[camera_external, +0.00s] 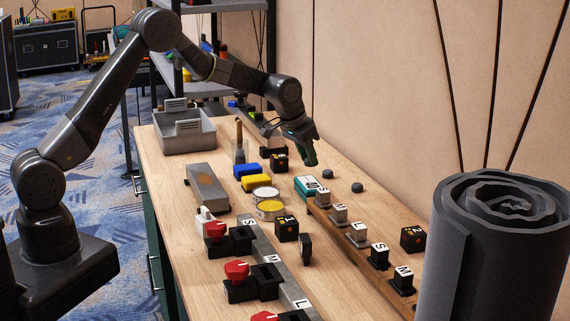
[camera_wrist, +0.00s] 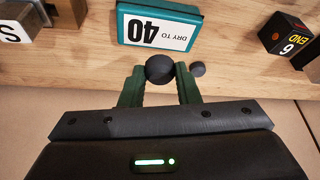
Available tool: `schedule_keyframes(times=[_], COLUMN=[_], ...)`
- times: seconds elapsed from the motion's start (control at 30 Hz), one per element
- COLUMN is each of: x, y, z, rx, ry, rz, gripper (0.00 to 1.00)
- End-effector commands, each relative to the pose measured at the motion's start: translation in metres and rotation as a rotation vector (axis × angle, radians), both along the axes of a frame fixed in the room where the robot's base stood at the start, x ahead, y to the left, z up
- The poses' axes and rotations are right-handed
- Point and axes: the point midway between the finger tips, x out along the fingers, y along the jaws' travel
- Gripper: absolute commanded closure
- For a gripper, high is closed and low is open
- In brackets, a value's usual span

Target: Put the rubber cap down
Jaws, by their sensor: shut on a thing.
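A dark round rubber cap (camera_wrist: 160,68) sits between the two green fingers of my gripper (camera_wrist: 160,84) in the wrist view, with a finger touching each side. My gripper also shows in the external view (camera_external: 309,158), pointing down over the back right of the table, close to a teal box (camera_external: 308,187). The held cap cannot be made out in that view, and its exact height above the wood is unclear. Two other dark round caps lie on the table to the right of the gripper, a farther one (camera_external: 327,174) and a nearer one (camera_external: 357,187).
The teal box with a "DRY TO 40" label (camera_wrist: 158,27) is just beyond the held cap. A black "END 6" block (camera_wrist: 288,35) stands at the right. A rail of lettered blocks (camera_external: 345,228) runs toward the front. Bare wood surrounds the loose caps.

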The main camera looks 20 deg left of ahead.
Motion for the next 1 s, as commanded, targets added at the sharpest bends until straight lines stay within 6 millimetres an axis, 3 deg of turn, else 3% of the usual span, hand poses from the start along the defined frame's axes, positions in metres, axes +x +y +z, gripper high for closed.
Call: schedule_keyframes(times=[0.43, 0.8, 0.83, 0.9, 1.0], x=[0.0, 0.0, 0.0, 0.0, 0.0], y=[0.0, -0.001, -0.001, -0.001, -0.001], z=[-0.047, -0.054, -0.052, -0.052, -0.052], rx=[0.0, 0.0, 0.0, 0.0, 0.0], ry=[0.0, -0.001, -0.001, -0.001, -0.001], rz=[0.0, -0.001, -0.001, -0.001, -0.001], gripper=[0.92, 0.92, 0.65, 0.51, 0.49])
